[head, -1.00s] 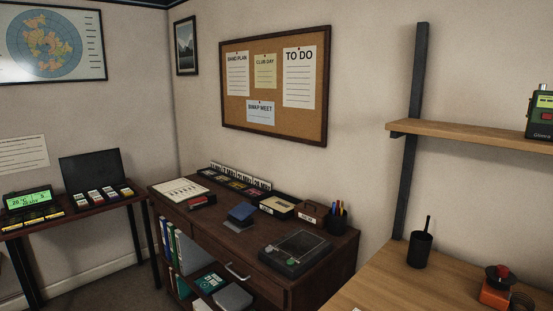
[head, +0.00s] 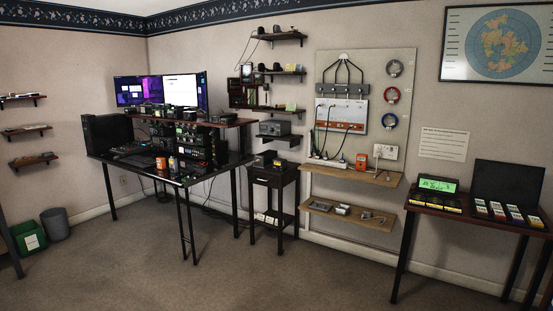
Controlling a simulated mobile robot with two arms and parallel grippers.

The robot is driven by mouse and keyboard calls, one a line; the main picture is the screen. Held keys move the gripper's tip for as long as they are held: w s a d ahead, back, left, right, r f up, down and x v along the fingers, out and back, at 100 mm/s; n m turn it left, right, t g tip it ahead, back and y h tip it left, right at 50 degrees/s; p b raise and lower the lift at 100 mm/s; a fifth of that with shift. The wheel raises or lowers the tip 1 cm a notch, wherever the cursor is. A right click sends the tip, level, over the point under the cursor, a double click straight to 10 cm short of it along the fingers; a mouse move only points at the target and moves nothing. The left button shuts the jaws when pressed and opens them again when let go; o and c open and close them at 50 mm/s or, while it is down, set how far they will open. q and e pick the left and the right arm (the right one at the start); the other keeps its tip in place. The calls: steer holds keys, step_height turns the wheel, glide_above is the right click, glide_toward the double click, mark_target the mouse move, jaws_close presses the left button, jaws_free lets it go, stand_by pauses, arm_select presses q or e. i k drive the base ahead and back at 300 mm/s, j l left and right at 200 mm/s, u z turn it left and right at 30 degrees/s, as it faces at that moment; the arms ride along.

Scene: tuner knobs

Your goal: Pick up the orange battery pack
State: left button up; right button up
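I cannot tell for sure which thing is the orange battery pack. A small upright orange box (head: 361,161) with a darker face stands on the upper wooden wall shelf (head: 352,173), below the pegboard. A small orange item (head: 172,164) stands on the dark desk (head: 215,169) at the left, next to a red one (head: 161,163). Both are too far off to show detail. Neither of my grippers shows in the head view.
A dark side table (head: 440,209) with a green-lit display and an open case stands at the right. A small dark stand (head: 274,178) is beside the desk. Green and grey bins (head: 57,224) stand at the far left. The carpet (head: 300,280) in front is clear.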

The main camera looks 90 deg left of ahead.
mark_target(160, 160)
steer(key=u, duration=3.6)
steer(key=i+j+u, duration=0.1)
steer(key=i+u, duration=0.25)
steer(key=i, duration=3.35)
steer(key=j+u, duration=0.05)
steer(key=j, duration=0.05)
